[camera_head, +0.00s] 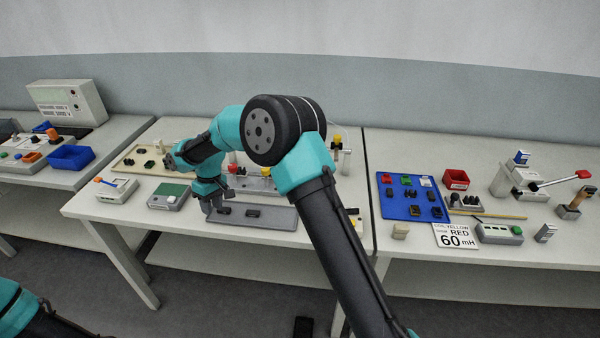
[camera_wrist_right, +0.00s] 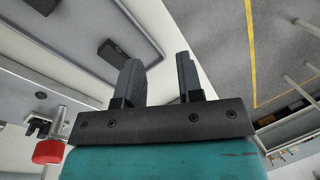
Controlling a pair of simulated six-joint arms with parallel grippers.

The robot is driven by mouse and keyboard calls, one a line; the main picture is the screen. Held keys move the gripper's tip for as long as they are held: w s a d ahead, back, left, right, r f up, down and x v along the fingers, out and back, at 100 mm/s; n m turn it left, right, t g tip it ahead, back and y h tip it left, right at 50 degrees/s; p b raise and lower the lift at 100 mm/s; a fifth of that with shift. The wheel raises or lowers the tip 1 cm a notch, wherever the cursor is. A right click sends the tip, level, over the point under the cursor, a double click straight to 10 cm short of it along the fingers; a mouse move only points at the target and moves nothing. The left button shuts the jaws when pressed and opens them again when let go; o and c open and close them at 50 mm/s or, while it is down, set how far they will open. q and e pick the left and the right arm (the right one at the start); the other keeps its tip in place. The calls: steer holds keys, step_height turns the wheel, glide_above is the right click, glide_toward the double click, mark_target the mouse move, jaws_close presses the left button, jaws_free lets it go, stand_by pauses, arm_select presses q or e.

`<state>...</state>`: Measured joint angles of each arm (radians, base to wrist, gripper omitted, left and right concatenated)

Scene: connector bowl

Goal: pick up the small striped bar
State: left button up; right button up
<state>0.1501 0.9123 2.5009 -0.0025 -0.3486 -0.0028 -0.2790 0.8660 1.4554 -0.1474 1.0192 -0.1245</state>
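I cannot make out for certain which thing is the small striped bar. A small dark piece with yellow (camera_head: 353,211) lies at the right of the middle table, too small to show stripes. My right gripper (camera_head: 212,207) points down at the left end of the grey tray (camera_head: 275,224). In the right wrist view its two fingers (camera_wrist_right: 157,68) are apart with nothing between them. A dark block (camera_wrist_right: 112,53) lies on the tray beside the fingers. My left arm shows only at the lower left corner; its gripper is out of frame.
My right arm hides part of the middle table.

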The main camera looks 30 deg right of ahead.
steer(key=w+d+r+n, duration=0.1)
steer(key=d+r, duration=0.4)
steer(key=d, duration=0.6)
steer(key=w+d+r+n+t+h, duration=0.1)
steer(key=d+r+n, duration=0.1)
steer(key=d+r, duration=0.4)
steer(key=w+d+r+n+h, duration=0.1)
steer(key=d+r, duration=0.4)
steer(key=d, duration=1.1)
steer(key=shift+w+d+r+n+t, duration=0.25)
steer(key=shift+d+r+n+t, duration=0.05)
steer(key=shift+d+r+t, duration=0.1)
steer(key=shift+f, duration=0.15)
step_height(320, 180, down, 12)
steer(key=shift+f, duration=0.1)
steer(key=shift+s+f, duration=0.1)
steer(key=shift+f, duration=2.4)
